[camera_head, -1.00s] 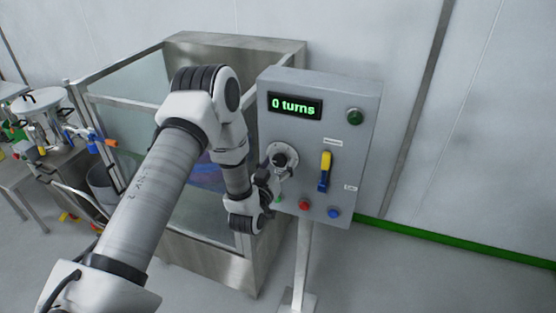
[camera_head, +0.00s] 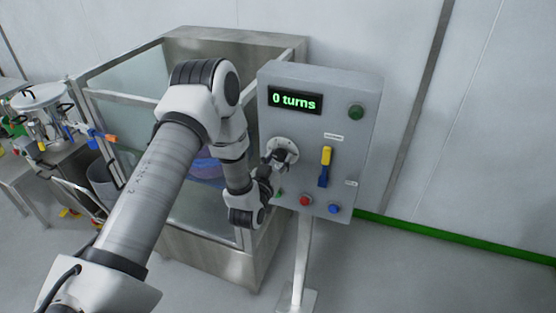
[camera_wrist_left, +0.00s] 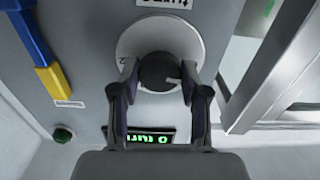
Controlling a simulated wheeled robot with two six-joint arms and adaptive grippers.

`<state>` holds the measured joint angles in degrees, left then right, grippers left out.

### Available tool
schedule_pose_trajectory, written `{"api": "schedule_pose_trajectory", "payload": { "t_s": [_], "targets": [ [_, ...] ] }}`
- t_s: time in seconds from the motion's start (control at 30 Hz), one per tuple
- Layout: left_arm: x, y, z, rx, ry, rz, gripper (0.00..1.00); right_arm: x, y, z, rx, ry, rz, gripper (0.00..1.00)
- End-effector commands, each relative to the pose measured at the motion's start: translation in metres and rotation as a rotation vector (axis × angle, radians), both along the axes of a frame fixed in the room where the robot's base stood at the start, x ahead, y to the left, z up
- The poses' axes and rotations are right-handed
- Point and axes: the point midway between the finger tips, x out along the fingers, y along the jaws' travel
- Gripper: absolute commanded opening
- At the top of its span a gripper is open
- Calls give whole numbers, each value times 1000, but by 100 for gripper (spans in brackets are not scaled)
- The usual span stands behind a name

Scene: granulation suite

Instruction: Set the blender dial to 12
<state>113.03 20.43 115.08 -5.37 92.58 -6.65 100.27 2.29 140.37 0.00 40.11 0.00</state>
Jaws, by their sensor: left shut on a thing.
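The blender dial is a black knob on a round pale plate at the left of the grey control panel; the plate (camera_head: 288,146) shows in the head view, and the knob (camera_wrist_left: 158,72) shows in the wrist view. My left gripper (camera_head: 277,160) is at the dial, its fingers shut on the knob's two sides; in the wrist view the fingertips (camera_wrist_left: 158,88) flank the knob. A pale mark on the knob shows in the wrist view. The dial's numbers are mostly hidden or too small to read. The green display (camera_head: 295,101) reads "0 turns". My right gripper is not in view.
The panel (camera_head: 340,90) carries a yellow and blue lever (camera_head: 325,167), a green button (camera_head: 355,112), a red button (camera_head: 306,201) and a blue button (camera_head: 334,208). A glass-walled steel enclosure (camera_head: 235,40) stands left of it. A side table with equipment is at far left.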

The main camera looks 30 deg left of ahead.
Motion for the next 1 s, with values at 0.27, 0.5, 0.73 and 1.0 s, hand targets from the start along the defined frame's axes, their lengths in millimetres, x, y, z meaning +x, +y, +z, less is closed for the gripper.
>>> {"api": "schedule_pose_trajectory", "payload": {
  "t_s": [0.27, 0.5, 0.73, 1.0],
  "targets": [
    [0, 0, 1, 218, 50, 0, 10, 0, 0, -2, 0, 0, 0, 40],
    [0, 0, 1, 440, 103, 1, 10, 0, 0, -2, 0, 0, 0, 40],
    [0, 1, 2, 653, 155, 1, 10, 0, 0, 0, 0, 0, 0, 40],
    [0, 1, 2, 902, 214, 0, 10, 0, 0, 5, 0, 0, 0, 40]
  ]
}}
